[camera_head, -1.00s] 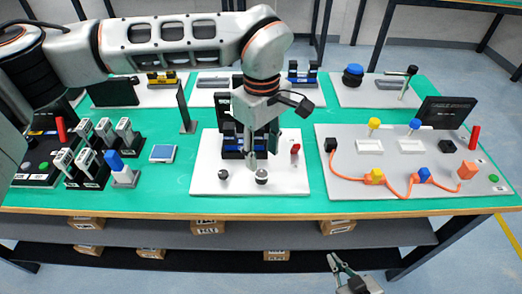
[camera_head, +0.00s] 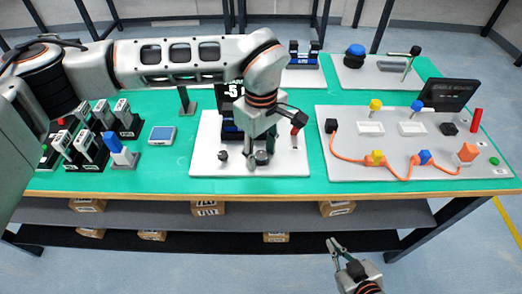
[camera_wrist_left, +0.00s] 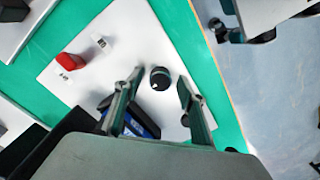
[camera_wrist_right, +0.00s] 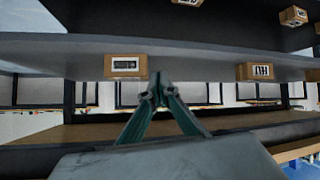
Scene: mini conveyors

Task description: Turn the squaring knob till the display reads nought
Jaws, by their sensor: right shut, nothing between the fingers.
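A white board (camera_head: 208,130) stands on the green table. The dark round knob (camera_head: 262,158) at its front middle sits between the fingers of my left gripper (camera_head: 258,161). In the left wrist view the knob (camera_wrist_left: 160,78) has a white mark and lies between the two spread fingers, with gaps at both sides. A second small dark knob (camera_head: 222,155) stands further left on the board. The black display (camera_head: 231,92) behind shows what looks like -5, partly hidden by my arm. My right gripper (camera_head: 331,242) is shut and empty, in front of the table.
A red part (camera_head: 299,119) stands at the board's right and also shows in the left wrist view (camera_wrist_left: 72,62). A grey board (camera_head: 345,172) with an orange cable lies to the right, and a blue-topped block (camera_head: 113,141) to the left. A shelf with boxes (camera_wrist_right: 125,66) faces my right gripper.

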